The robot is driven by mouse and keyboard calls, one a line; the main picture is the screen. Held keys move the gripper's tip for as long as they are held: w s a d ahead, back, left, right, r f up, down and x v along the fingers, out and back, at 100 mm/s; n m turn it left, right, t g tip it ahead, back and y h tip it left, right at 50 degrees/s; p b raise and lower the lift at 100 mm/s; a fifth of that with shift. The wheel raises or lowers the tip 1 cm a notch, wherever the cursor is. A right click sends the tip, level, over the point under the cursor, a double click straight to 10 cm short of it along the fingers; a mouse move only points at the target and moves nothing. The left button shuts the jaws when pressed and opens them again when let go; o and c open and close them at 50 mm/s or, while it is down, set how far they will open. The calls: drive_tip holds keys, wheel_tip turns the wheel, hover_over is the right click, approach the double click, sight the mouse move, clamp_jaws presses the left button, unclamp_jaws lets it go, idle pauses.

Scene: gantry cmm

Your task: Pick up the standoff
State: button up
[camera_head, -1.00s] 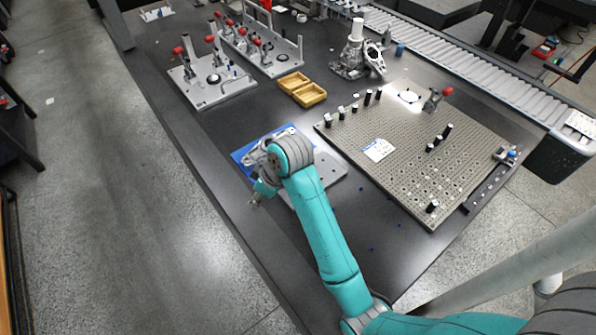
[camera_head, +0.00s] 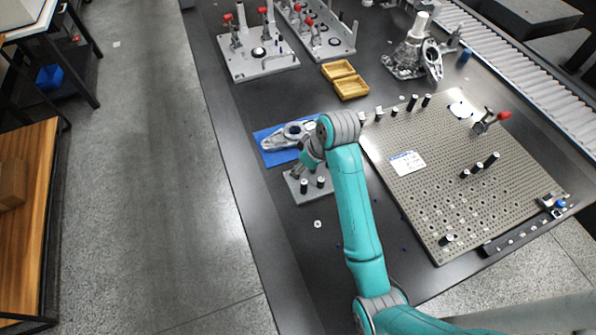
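Several dark, pale-topped cylindrical standoffs are in view. Two stand upright on a small grey plate (camera_head: 298,197): a left standoff (camera_head: 304,186) and a right standoff (camera_head: 320,181). Others stand on the large perforated plate, such as a front standoff (camera_head: 446,240) and a back standoff (camera_head: 426,100). My gripper (camera_head: 297,172) points down just behind the two standoffs on the small plate, at the edge of the blue mat. It is small and partly hidden by my wrist, so whether its fingers are open, or touch anything, cannot be told.
A metal casting (camera_head: 288,136) lies on the blue mat (camera_head: 268,155). The perforated plate (camera_head: 460,205) carries a label and a red-handled clamp (camera_head: 490,120). Yellow bins (camera_head: 350,88) and a clamp fixture (camera_head: 262,68) stand behind. A small white ring (camera_head: 318,224) lies on the dark table.

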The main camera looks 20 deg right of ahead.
drive_tip(key=shift+x, duration=2.8)
drive_tip(key=shift+w+d, duration=0.1)
drive_tip(key=shift+w, duration=0.1)
clamp_jaws()
